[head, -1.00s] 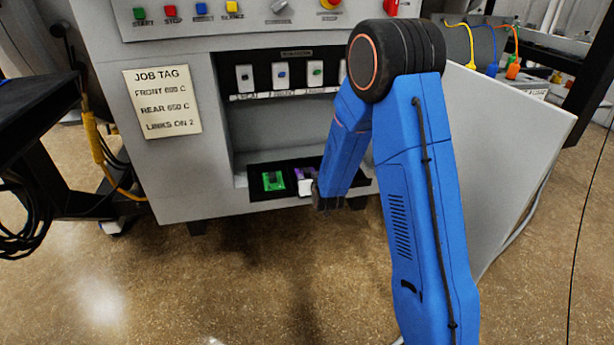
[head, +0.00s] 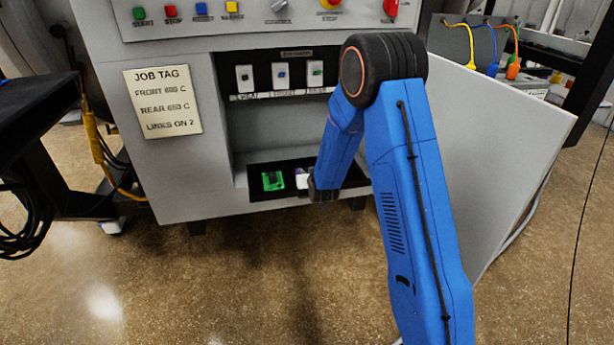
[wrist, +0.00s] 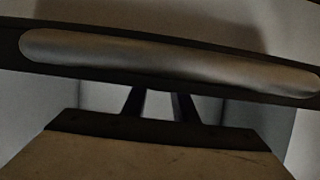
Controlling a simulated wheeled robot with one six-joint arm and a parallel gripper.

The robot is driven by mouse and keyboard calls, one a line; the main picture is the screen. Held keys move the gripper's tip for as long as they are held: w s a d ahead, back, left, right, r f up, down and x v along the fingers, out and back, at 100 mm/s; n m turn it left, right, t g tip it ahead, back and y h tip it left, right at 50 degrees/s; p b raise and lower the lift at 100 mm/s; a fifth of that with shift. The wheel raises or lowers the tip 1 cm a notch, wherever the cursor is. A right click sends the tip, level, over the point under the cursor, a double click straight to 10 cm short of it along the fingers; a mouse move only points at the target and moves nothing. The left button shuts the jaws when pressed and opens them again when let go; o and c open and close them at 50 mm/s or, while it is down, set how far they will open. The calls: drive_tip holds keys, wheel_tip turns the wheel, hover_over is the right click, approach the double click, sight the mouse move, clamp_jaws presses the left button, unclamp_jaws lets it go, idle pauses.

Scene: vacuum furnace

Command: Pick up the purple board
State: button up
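The purple board (head: 297,172) shows only as a small patch in the dark tray (head: 258,167) low in the cabinet front, right of the green board (head: 272,181). My gripper (head: 303,181) is at the tray beside the purple board and hides most of it. I cannot tell in the head view whether they touch. In the wrist view, the two dark fingers of my gripper (wrist: 159,104) stand apart with a pale gap between them, and nothing held shows there. A grey rounded bar (wrist: 170,63) crosses that view above them. The purple board does not show there.
The tray sits in a recess under a row of labelled switches (head: 280,75). A job tag (head: 162,101) is on the cabinet's left face. A large pale panel (head: 500,150) stands at the right. A black table (head: 35,115) is at the left. The floor in front is clear.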

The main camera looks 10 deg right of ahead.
drive_tip(key=c, duration=0.5)
drive_tip(key=shift+r, duration=0.15)
